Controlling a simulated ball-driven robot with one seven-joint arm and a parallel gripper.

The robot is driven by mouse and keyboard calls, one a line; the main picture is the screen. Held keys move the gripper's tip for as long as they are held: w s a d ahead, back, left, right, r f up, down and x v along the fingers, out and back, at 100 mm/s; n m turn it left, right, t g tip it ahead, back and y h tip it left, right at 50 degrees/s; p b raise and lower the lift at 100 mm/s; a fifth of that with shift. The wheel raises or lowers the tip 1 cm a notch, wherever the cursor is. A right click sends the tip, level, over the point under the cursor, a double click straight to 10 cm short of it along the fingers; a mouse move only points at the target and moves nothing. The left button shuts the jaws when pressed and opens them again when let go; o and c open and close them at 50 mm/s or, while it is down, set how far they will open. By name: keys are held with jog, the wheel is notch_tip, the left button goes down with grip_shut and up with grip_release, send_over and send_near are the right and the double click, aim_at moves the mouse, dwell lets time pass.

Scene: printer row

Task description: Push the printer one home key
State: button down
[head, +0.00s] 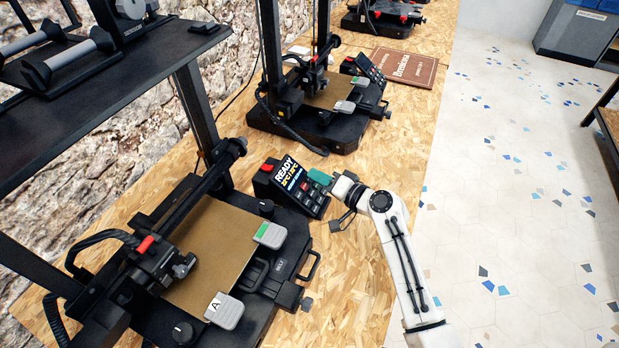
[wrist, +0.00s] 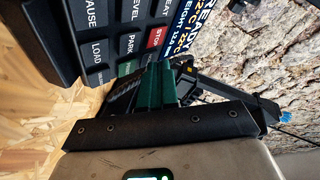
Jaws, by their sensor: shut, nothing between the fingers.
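The near printer (head: 285,250) carries a black control panel (head: 292,187) with a lit screen reading READY and several small keys. In the wrist view the panel's keys (wrist: 125,43) show upside-tilted labels such as LOAD, PAUSE, PARK, LEVEL and a red STOP. I cannot read a home label on any visible key; part of the keypad is hidden behind my fingers. My gripper (head: 319,177) is shut and empty, with its green fingers at the panel's right edge. In the wrist view the green fingertips (wrist: 156,82) overlap the keypad near STOP; I cannot tell whether they touch.
A second printer (head: 320,110) stands behind the near one, with a brown board (head: 405,68) to its right. A dark shelf (head: 110,65) with rollers overhangs at upper left. Bare wooden bench (head: 365,285) lies right of the near printer, and open tiled floor lies beyond it.

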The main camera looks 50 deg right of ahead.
dwell(0.5)
jog(key=shift+s+d+r+p, duration=0.15)
jog(key=shift+s+r+p, duration=0.2)
jog(key=shift+s+r, duration=0.15)
jog(key=s+r+p, duration=0.1)
jog(key=r, duration=0.1)
jog(key=s+d+r+p, duration=0.1)
jog(key=r, duration=0.1)
jog(key=shift+s+p, duration=0.3)
jog(key=shift+s, duration=0.1)
dwell(0.9)
